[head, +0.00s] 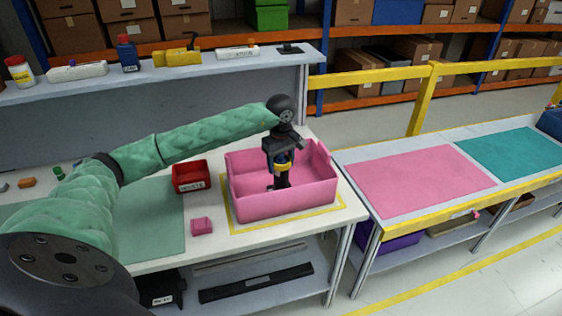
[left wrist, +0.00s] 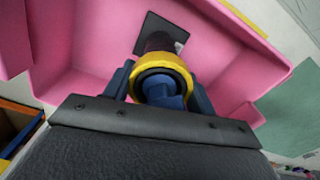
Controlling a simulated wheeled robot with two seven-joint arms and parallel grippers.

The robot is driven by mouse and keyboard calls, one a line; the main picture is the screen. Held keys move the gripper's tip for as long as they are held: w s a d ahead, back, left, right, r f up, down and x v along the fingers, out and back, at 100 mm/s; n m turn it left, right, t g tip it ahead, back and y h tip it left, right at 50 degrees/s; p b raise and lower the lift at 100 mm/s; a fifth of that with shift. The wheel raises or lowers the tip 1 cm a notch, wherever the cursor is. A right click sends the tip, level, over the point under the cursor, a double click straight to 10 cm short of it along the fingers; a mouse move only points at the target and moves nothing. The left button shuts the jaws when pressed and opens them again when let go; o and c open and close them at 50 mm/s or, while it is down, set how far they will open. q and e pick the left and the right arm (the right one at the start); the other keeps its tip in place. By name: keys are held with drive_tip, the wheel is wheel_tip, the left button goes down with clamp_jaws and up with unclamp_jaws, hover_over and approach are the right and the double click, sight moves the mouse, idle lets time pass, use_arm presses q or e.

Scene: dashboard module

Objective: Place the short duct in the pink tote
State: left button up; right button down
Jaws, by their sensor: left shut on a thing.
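The pink tote (head: 285,204) stands on the white table inside a yellow outline, and its pink wall also shows in the left wrist view (left wrist: 90,45). My left gripper (head: 282,160) points down into the tote, shut on the short duct. The short duct (head: 283,179) is dark with a yellow ring near its upper end and hangs roughly upright inside the tote walls. In the left wrist view the yellow ring of the duct (left wrist: 165,64) sits between the blue fingers, with a black square below it. I cannot tell whether the duct touches the tote floor. My right gripper is not in view.
A red bin (head: 190,177) and a small pink block (head: 202,226) stand left of the tote. A shelf with bottles and tools (head: 178,58) runs behind. To the right is a bench with a pink mat (head: 420,178) and a yellow rail (head: 424,100).

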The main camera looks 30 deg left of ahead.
use_arm(q)
drive_tip(key=shift+f, duration=0.3)
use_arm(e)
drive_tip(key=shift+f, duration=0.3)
use_arm(q)
drive_tip(key=shift+f, duration=0.1)
drive_tip(key=o, duration=1.3)
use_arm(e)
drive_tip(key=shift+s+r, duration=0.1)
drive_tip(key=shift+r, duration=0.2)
use_arm(q)
drive_tip(key=shift+r, duration=0.2)
